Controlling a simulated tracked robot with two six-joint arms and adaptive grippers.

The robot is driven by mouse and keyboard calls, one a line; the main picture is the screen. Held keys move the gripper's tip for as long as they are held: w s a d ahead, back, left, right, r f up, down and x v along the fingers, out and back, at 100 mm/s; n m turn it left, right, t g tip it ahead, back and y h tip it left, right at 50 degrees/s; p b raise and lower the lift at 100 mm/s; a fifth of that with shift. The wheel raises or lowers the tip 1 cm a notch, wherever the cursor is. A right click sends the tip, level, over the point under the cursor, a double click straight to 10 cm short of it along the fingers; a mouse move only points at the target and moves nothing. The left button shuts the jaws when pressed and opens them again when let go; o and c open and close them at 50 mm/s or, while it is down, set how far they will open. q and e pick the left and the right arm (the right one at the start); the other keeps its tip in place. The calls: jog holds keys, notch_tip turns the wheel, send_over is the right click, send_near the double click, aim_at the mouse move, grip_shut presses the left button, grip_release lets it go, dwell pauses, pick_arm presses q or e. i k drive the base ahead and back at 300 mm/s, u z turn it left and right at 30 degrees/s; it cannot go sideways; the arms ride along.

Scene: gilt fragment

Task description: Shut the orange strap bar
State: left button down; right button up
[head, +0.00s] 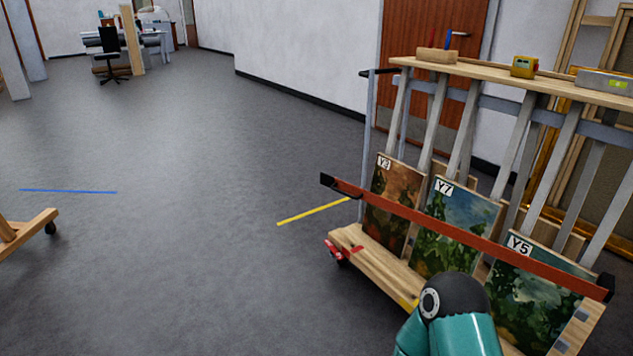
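The orange strap bar (450,231) runs slantwise across the front of a wooden painting cart (377,267), in front of three paintings. Its black right end (605,286) is by the cart's near right side. Its black left end (327,180) sticks out to the left of the cart's grey upright post (368,150), with a visible gap between them in the picture. No latch can be made out clearly. Neither of my grippers is in view. A teal arm link of mine with a dark cap shows at the bottom, overlapping the cart's lower front.
Paintings Y3 (392,208), Y7 (455,231) and Y5 (540,298) lean in the cart. A tape measure (524,66) and a small tool block (437,55) sit on its top shelf. A wooden stand (25,235) is at far left; open floor lies between.

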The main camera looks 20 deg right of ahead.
aim_at(604, 290)
jog(key=z, duration=0.35)
jog(key=i, duration=1.05)
jog(key=z, duration=1.05)
jog(key=i, duration=0.45)
jog(key=z, duration=0.25)
jog(key=k, duration=0.95)
jog(key=z, duration=0.2)
jog(key=i, duration=0.95)
jog(key=u, duration=0.05)
